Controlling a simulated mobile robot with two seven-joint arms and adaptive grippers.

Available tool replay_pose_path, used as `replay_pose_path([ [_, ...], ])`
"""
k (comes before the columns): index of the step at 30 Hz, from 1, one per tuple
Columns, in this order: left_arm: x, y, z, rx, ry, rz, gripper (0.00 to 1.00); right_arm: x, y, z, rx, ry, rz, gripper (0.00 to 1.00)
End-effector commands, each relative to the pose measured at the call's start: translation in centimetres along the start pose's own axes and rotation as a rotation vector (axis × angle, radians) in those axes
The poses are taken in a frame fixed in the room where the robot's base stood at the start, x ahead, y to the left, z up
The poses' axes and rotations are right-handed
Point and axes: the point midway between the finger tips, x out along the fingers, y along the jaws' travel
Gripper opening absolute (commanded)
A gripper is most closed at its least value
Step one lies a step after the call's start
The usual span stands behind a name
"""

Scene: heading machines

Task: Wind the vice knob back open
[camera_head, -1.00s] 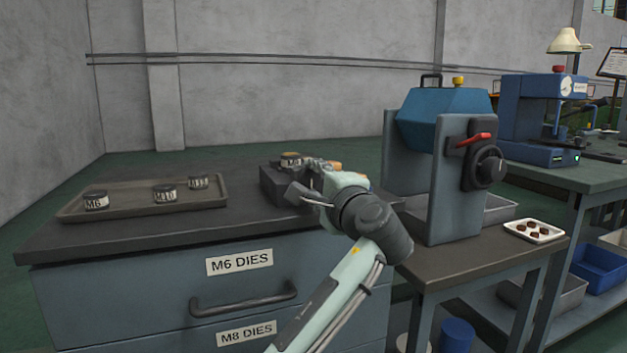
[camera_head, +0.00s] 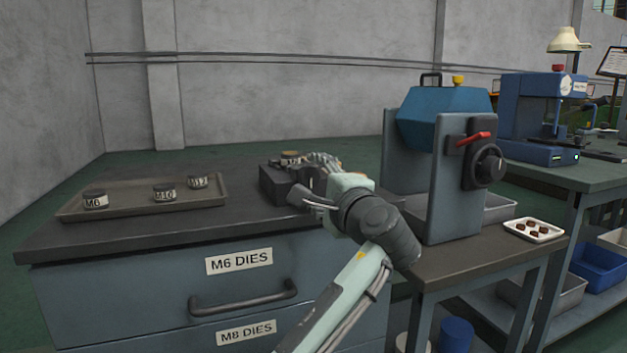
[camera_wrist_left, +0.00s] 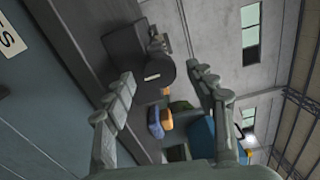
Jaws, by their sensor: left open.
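The dark vice (camera_head: 274,187) sits on the right part of the cabinet top, with a die (camera_head: 291,157) on it. In the left wrist view the vice (camera_wrist_left: 126,45) is a dark block, and its round dark knob (camera_wrist_left: 156,76) with a pale mark faces the camera. My left gripper (camera_head: 314,180) is at the vice's right side. In the left wrist view the open gripper (camera_wrist_left: 164,80) has a finger on either side of the knob, with gaps showing. In the head view the hand mostly hides the knob. My right gripper is out of view.
A tray (camera_head: 140,211) with labelled dies lies left on the cabinet top. A blue-topped machine (camera_head: 445,112) with a red lever stands close right of my arm. A small white tray (camera_head: 534,231) is on the lower bench. The cabinet top between tray and vice is clear.

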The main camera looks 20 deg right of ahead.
Motion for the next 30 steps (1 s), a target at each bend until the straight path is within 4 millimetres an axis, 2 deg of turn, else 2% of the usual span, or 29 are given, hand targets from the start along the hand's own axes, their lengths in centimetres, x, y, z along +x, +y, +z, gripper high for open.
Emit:
replay_pose_path([
  [9,-6.8,0.0,-0.1,-0.001,0.004,-0.001,0.56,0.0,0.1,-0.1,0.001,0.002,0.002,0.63],
  [15,-9.7,0.0,-0.1,0.001,0.003,-0.001,0.56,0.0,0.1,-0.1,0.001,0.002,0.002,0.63],
  [21,-10.7,0.1,0.0,0.001,0.002,0.001,0.56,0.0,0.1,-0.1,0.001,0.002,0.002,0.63],
  [30,-10.7,0.1,0.0,0.001,0.001,0.001,0.56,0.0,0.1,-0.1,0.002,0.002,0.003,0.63],
])
